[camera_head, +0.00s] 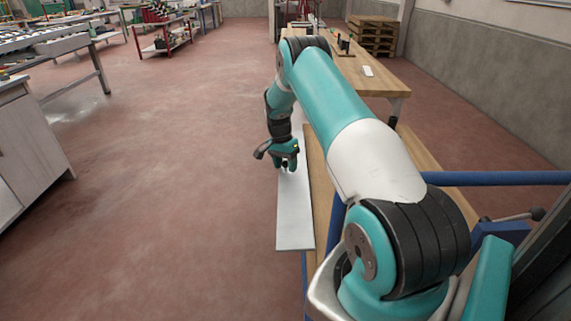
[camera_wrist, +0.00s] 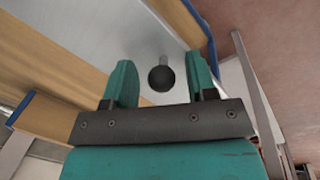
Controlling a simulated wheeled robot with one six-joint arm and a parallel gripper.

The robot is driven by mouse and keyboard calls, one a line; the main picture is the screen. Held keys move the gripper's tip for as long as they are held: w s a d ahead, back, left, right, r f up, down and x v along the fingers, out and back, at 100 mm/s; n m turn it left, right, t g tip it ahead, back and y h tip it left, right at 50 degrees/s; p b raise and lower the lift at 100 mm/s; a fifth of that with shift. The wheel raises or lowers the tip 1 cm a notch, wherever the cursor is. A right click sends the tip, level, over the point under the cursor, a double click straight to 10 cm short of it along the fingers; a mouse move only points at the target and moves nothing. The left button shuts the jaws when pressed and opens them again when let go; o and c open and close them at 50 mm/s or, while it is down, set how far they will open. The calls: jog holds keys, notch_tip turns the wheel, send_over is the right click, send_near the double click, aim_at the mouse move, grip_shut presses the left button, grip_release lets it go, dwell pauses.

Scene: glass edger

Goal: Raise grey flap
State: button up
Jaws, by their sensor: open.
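The grey flap (camera_head: 295,222) is a long, light panel along the left side of the wooden bench, and it looks about flat. In the wrist view, the grey flap (camera_wrist: 100,25) fills the upper middle and carries a dark ball knob (camera_wrist: 160,79). My gripper (camera_head: 285,160) is over the flap in the head view and hides part of it. In the wrist view, my gripper (camera_wrist: 160,62) is open, with one teal finger on each side of the knob. A gap shows between the knob and each finger. I cannot tell the knob's exact depth between them.
The wooden bench (camera_head: 321,185) lies right of the flap, with a blue rail (camera_head: 490,178) nearer me. Another wooden table (camera_head: 365,82) stands beyond. A grey cabinet (camera_head: 30,145) is at the far left. The red floor (camera_head: 170,200) between is clear.

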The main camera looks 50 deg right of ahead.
grip_shut()
